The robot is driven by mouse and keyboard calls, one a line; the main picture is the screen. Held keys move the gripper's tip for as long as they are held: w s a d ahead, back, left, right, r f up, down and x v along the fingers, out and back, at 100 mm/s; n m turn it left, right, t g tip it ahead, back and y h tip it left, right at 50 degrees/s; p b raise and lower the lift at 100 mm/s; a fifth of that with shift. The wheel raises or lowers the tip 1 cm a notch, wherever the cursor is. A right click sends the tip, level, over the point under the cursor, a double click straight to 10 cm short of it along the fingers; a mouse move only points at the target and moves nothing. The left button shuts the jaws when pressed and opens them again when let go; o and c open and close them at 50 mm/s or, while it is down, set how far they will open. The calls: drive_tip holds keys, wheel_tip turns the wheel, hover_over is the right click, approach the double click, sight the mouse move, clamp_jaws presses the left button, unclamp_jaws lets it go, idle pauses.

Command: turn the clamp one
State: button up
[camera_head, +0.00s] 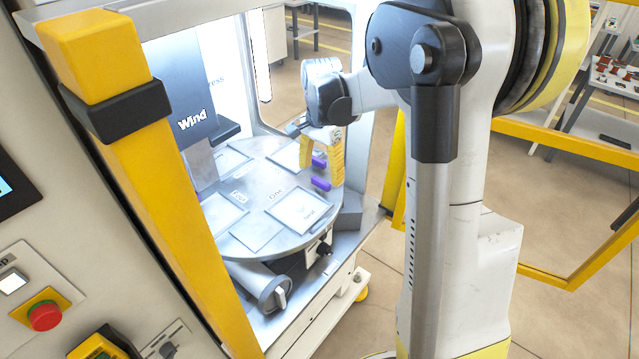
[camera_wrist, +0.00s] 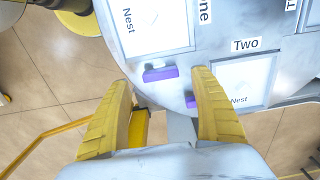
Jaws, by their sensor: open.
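The clamp by nest one, a short purple bar with a pale base, lies at the edge of the round table in the wrist view (camera_wrist: 160,74). In the head view this clamp (camera_head: 320,184) is the nearer of two purple bars. The other purple clamp (camera_head: 319,162) is by nest two; in the wrist view my right finger partly hides it (camera_wrist: 190,101). My gripper (camera_head: 322,171) has two yellow fingers, spread apart with nothing held. In the wrist view clamp one shows between the fingertips and slightly ahead; whether they touch it cannot be told.
The round grey table (camera_head: 245,245) carries several framed nests with labels such as One and Two. A yellow post (camera_head: 150,170) and the grey Wind unit (camera_head: 180,85) stand to the left. Open floor lies to the right, with a yellow frame (camera_head: 540,275).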

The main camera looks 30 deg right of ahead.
sight(321, 181)
drive_tip(key=shift+f+b, duration=0.4)
drive_tip(key=shift+f, duration=1.35)
drive_tip(key=shift+c, duration=0.2)
drive_tip(key=c, duration=1.1)
drive_tip(key=shift+c, duration=0.2)
